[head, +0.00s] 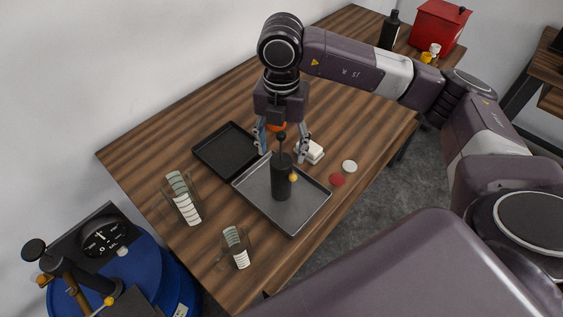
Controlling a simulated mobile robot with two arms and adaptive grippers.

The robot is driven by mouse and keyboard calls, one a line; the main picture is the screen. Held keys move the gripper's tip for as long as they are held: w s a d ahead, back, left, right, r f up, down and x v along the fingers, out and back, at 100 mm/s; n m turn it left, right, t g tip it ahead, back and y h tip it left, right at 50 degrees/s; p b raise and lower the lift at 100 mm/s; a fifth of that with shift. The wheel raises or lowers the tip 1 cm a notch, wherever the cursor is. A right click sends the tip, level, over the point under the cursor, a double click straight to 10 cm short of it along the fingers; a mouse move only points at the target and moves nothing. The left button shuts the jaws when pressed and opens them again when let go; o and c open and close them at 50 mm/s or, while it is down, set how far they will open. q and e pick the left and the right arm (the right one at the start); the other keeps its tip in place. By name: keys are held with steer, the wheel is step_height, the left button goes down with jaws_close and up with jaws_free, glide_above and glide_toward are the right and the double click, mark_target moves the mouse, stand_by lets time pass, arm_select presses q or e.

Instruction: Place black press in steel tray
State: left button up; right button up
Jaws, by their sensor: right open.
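The black press (281,180) is a dark cylinder with a thin plunger and knob on top. It stands upright in the steel tray (308,210), a grey shallow tray near the front of the wooden table. My right gripper (281,150) is open above and behind the press, with its fingers apart on either side of the plunger knob. I cannot tell whether the fingers touch the press. My left gripper is not in view.
A black tray (214,150) lies left of the steel tray. Two glass beakers (182,198) (235,247) stand at the front left. White blocks (314,152), a red disc (337,180) and a white disc (349,167) lie to the right. A red box (437,25) stands far back.

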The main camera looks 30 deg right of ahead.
mark_target(281, 132)
step_height(281, 132, up, 6)
steer(key=shift+b, duration=0.8)
steer(key=shift+r, duration=0.45)
